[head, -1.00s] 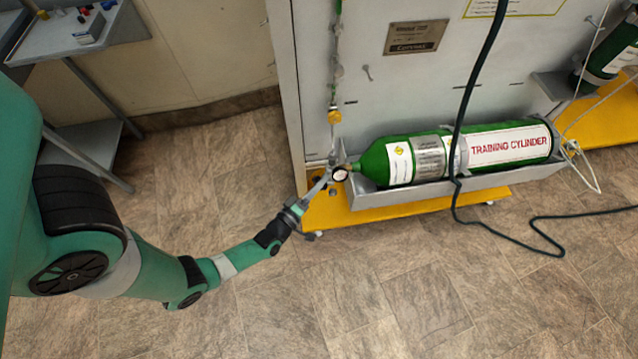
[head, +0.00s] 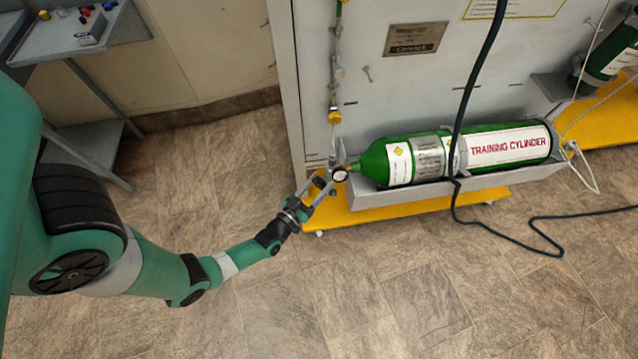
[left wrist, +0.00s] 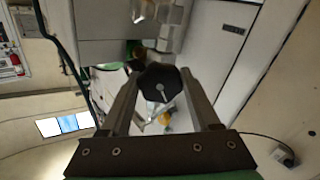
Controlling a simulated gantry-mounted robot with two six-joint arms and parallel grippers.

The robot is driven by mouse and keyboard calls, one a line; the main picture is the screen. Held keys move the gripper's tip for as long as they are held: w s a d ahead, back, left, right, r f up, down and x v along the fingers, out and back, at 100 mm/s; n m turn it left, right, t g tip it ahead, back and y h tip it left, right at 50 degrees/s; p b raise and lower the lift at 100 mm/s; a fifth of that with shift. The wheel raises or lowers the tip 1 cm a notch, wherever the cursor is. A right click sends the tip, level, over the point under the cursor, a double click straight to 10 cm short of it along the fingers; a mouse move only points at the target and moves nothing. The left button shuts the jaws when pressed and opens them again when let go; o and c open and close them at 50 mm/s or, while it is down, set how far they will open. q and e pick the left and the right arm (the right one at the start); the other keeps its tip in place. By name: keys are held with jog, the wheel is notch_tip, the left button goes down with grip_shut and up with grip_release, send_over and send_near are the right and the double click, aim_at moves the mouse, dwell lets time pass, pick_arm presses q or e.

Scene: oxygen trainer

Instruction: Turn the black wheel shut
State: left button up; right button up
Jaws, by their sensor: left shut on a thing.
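The black wheel (left wrist: 160,83) shows in the left wrist view, a dark knob with a lobed edge and a pale centre, between the two finger ends. In the head view the wheel (head: 320,182) is small and partly hidden by the fingers, just left of the round gauge (head: 340,174) at the cylinder's neck. My left gripper (head: 317,187) is shut on the wheel, one finger on each side; it also shows in the left wrist view (left wrist: 160,92). The green training cylinder (head: 510,146) lies on its side. My right gripper is not in view.
The cylinder rests in a grey cradle (head: 440,193) above a yellow base (head: 375,211), against a grey cabinet (head: 370,110). A dark hose (head: 470,90) hangs across the cylinder and runs over the floor. A side table (head: 75,42) stands at upper left.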

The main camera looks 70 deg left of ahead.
pick_arm(q)
jog(key=m, duration=0.6)
dwell(0.7)
jog(key=o, duration=1.4)
jog(key=shift+c, duration=0.2)
jog(key=p+v, duration=0.3)
jog(key=v, duration=0.8)
jog(key=shift+s+d+p, duration=0.15)
jog(key=shift+s+p, duration=0.15)
jog(key=shift+p, duration=0.1)
